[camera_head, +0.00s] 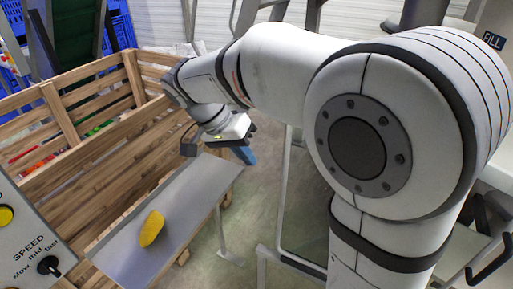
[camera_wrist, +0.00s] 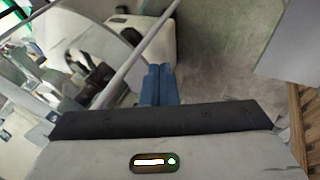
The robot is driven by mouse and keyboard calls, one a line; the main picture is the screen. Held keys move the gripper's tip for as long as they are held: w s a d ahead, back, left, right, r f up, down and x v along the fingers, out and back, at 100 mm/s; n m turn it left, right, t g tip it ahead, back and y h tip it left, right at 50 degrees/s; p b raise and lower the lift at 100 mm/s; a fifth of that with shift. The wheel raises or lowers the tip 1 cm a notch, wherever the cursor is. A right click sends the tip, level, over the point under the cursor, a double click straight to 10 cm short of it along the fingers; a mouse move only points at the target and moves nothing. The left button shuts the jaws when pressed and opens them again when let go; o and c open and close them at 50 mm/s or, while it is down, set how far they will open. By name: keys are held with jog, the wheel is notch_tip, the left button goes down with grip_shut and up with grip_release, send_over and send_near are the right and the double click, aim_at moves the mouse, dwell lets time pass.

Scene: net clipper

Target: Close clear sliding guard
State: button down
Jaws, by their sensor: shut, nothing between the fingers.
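What looks like the clear guard (camera_head: 306,200) is a see-through panel in a pale metal frame, right of my gripper and partly hidden by my arm. In the wrist view a pale metal bar (camera_wrist: 140,62) runs diagonally past the fingertips, with machine parts visible beyond it. I cannot tell how far along its slide the guard stands. My gripper (camera_head: 247,157) has blue fingers pointing down, beyond the far end of the grey shelf. The fingers (camera_wrist: 158,70) are together and empty in the wrist view. Whether they touch the bar is unclear.
A grey shelf (camera_head: 190,212) bears a yellow object (camera_head: 152,228). A wooden crate (camera_head: 85,160) stands at left. A control panel (camera_head: 25,245) with a speed knob is at lower left. Bare floor (camera_wrist: 225,60) shows right of the fingers; a grey panel edge (camera_wrist: 290,45) is farther right.

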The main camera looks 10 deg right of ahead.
jog(key=w+a+r+m+h, duration=0.1)
jog(key=w+a+r+m, duration=0.1)
jog(key=a, duration=0.2)
jog(key=s+d+f+p, duration=0.2)
jog(key=d+f, duration=0.6)
jog(key=d, duration=0.1)
jog(key=shift+s+d+f+p, duration=0.15)
jog(key=shift+d+p, duration=0.05)
jog(key=shift+p, duration=0.2)
